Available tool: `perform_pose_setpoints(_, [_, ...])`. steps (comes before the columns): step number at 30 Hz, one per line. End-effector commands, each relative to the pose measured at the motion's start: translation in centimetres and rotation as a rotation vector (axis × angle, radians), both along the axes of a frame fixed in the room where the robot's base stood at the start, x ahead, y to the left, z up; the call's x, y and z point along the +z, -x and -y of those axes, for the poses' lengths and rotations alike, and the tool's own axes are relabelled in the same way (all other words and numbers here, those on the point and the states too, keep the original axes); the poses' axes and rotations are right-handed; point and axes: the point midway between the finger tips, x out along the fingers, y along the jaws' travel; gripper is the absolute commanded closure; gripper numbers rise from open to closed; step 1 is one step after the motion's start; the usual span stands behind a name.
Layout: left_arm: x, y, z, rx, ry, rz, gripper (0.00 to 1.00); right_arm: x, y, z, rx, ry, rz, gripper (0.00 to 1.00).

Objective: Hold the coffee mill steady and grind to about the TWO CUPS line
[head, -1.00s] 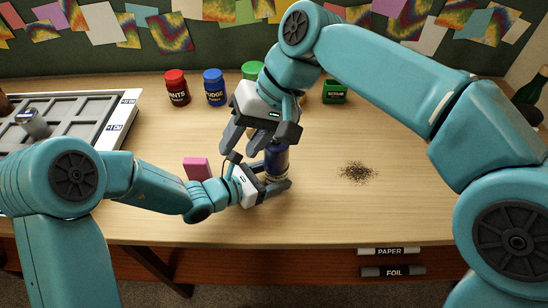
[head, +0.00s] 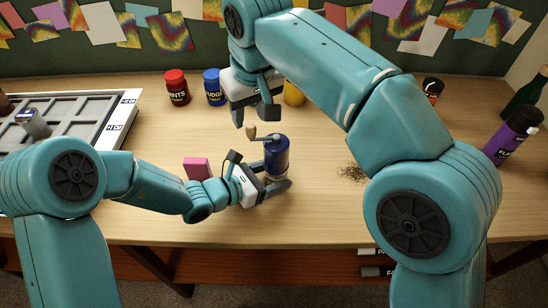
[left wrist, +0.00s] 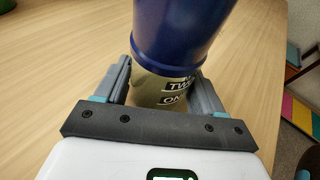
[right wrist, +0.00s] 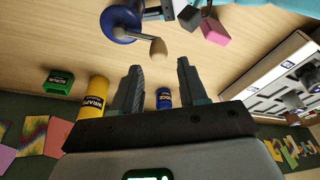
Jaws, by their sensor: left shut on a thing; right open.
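The coffee mill (head: 277,155) is a dark blue cylinder standing upright on the table, with a crank and wooden knob (head: 251,132) on top pointing left. My left gripper (head: 277,190) is shut on the mill's lower part. In the left wrist view the fingers flank its pale lower section (left wrist: 150,88), where parts of the lines "TWO" and "ON" show; the level inside cannot be told. My right gripper (head: 254,115) is open and empty, above and behind the mill. The right wrist view shows the crank knob (right wrist: 158,48) beyond the fingertips, apart from them.
A pink block (head: 197,168) lies left of the mill. Dark grounds (head: 352,172) are scattered to its right. Red (head: 176,88) and blue (head: 214,87) jars and a yellow container (head: 294,94) stand behind. A purple bottle (head: 508,140) is far right; a compartment tray (head: 118,118) is at left.

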Motion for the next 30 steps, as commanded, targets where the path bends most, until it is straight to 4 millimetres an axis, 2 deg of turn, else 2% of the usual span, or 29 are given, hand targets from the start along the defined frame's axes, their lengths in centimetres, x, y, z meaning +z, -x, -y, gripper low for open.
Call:
perform_pose_setpoints(3, [0.1,0.0,0.0,0.0,0.0,0.001,0.49,-1.7,0.0,0.1,-0.002,0.001,-0.002,0.57])
perform_pose_setpoints(9, [0.1,0.0,0.0,0.001,0.0,0.002,0.49,-3.5,0.0,0.0,-0.002,0.0,-0.001,0.57])
perform_pose_setpoints(20, [0.1,0.0,0.0,0.001,0.0,0.002,0.49,-4.0,0.0,0.0,-0.002,-0.001,0.001,0.57])
perform_pose_setpoints(21, [0.1,0.0,0.0,0.001,0.0,0.002,0.49,-4.0,0.0,0.0,-0.002,-0.001,0.001,0.64])
perform_pose_setpoints(24, [0.1,0.0,0.0,0.001,0.0,0.002,0.49,-4.0,0.0,0.0,-0.002,-0.001,0.001,0.96])
perform_pose_setpoints(30, [0.1,0.0,0.0,0.001,0.0,0.002,0.49,-4.0,0.0,0.0,-0.002,-0.001,0.001,0.96])
